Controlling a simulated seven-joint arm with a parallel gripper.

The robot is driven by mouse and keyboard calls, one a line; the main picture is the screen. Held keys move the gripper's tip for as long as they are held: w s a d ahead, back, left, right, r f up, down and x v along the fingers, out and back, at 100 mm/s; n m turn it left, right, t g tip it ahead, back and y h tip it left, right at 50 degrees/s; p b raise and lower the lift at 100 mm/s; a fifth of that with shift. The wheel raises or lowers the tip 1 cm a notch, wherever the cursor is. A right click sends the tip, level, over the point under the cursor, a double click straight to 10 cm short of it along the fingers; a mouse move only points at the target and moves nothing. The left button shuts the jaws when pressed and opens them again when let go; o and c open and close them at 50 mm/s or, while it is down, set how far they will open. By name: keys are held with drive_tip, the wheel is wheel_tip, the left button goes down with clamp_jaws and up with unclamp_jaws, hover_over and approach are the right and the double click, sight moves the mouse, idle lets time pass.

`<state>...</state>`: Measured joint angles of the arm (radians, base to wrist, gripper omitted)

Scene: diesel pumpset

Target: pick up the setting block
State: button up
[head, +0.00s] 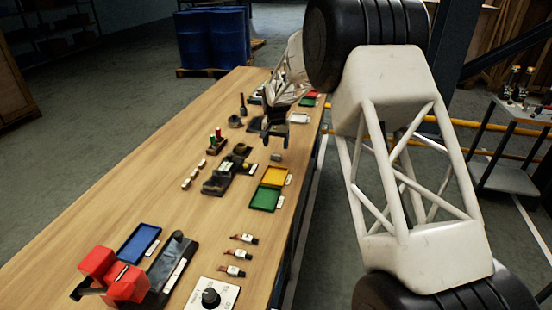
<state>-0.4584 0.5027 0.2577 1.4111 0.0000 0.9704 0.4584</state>
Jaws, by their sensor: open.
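My gripper (275,141) is open and points down over the right side of the long wooden bench, towards its far half. A small grey block (277,157) lies on the bench just below and in front of the fingers in the picture. It looks like the setting block, but it is too small to be certain. Nothing shows between the fingers. I cannot tell the exact height of the fingertips above the bench.
Yellow (274,175) and green (265,199) trays lie nearer along the right edge. A dark fixture (218,182) stands to their left. A red device (112,273), a blue tray (138,242) and a dial box (212,296) are at the near end. The bench's left side is bare.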

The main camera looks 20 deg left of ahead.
sight(276, 155)
drive_tip(key=shift+f, duration=0.2)
drive_tip(key=shift+w+f, duration=0.1)
drive_tip(key=shift+f, duration=2.4)
drive_tip(key=c, duration=1.1)
drive_tip(key=shift+r, duration=0.2)
drive_tip(key=shift+r, duration=0.5)
drive_tip(key=shift+s+d+r, duration=0.1)
drive_tip(key=shift+s+r, duration=0.1)
drive_tip(key=shift+r, duration=0.4)
drive_tip(key=shift+s+d+r, duration=0.1)
drive_tip(key=shift+s+r, duration=0.05)
drive_tip(key=shift+r, duration=0.4)
drive_tip(key=s+d, duration=0.2)
drive_tip(key=s, duration=0.2)
drive_tip(key=s+d+r, duration=0.1)
drive_tip(key=s+d, duration=0.1)
drive_tip(key=s, duration=0.3)
drive_tip(key=s+d, duration=0.2)
drive_tip(key=s, duration=0.2)
drive_tip(key=shift+s+d+r, duration=0.15)
drive_tip(key=shift+s+d, duration=0.15)
drive_tip(key=shift+s, duration=0.05)
